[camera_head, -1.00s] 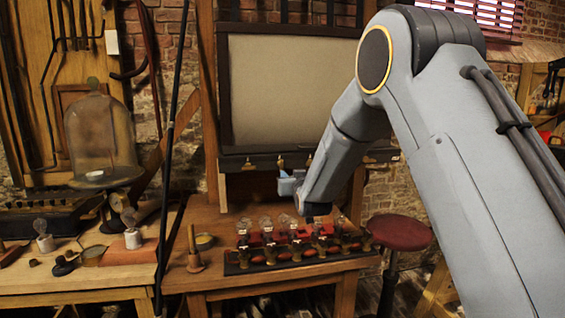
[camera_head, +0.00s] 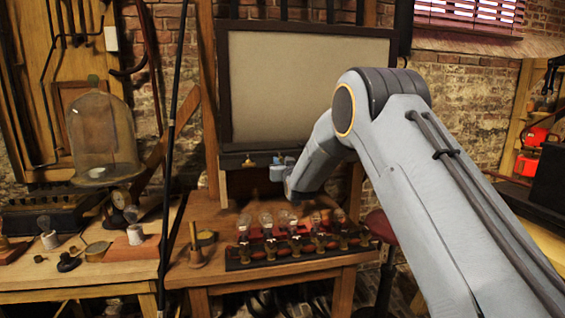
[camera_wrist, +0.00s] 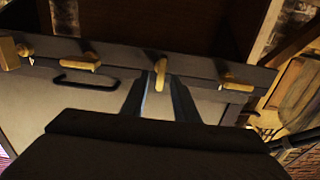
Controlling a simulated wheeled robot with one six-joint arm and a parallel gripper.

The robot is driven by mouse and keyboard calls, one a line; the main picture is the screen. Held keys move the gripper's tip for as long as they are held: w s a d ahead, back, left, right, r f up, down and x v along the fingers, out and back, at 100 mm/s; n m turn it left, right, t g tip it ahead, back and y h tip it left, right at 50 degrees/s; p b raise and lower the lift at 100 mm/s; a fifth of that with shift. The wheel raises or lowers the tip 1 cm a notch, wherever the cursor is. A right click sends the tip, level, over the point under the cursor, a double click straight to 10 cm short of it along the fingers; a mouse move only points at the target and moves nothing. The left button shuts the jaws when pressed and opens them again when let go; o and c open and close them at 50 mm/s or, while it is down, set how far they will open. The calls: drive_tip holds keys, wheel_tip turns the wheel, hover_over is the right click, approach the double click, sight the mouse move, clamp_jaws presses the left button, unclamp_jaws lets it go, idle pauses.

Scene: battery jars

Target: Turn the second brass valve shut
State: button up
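In the wrist view, several brass valves stick out from a dark rail (camera_wrist: 118,58). The valve handle in line with my gripper (camera_wrist: 158,92) is the second brass valve from the right (camera_wrist: 160,73), and it points down between my fingertips. My dark fingers are apart on either side of it; contact cannot be told. Another brass valve (camera_wrist: 235,76) to the right is turned more sideways. In the head view, my gripper (camera_head: 283,164) is at the rail, near the second brass valve from the left; a brass valve (camera_head: 248,161) shows to its left.
A framed pale panel (camera_head: 285,85) stands above the rail. Below, a workbench (camera_head: 205,215) carries a row of glass jars (camera_head: 266,221). A glass bell jar (camera_head: 100,135) stands on the left bench. A dark handle (camera_wrist: 88,80) lies close to the rail.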

clamp_jaws()
drive_tip(key=shift+b, duration=0.3)
drive_tip(key=m+b, duration=0.5)
drive_tip(key=m, duration=0.1)
drive_tip(key=f+m+b, duration=0.1)
drive_tip(key=m+b, duration=0.5)
drive_tip(key=d+m+b, duration=0.1)
drive_tip(key=m+b, duration=0.4)
drive_tip(key=m, duration=0.1)
drive_tip(key=shift+w+d+f+b, duration=0.15)
drive_tip(key=shift+f+b, duration=0.1)
drive_tip(key=shift+b, duration=0.15)
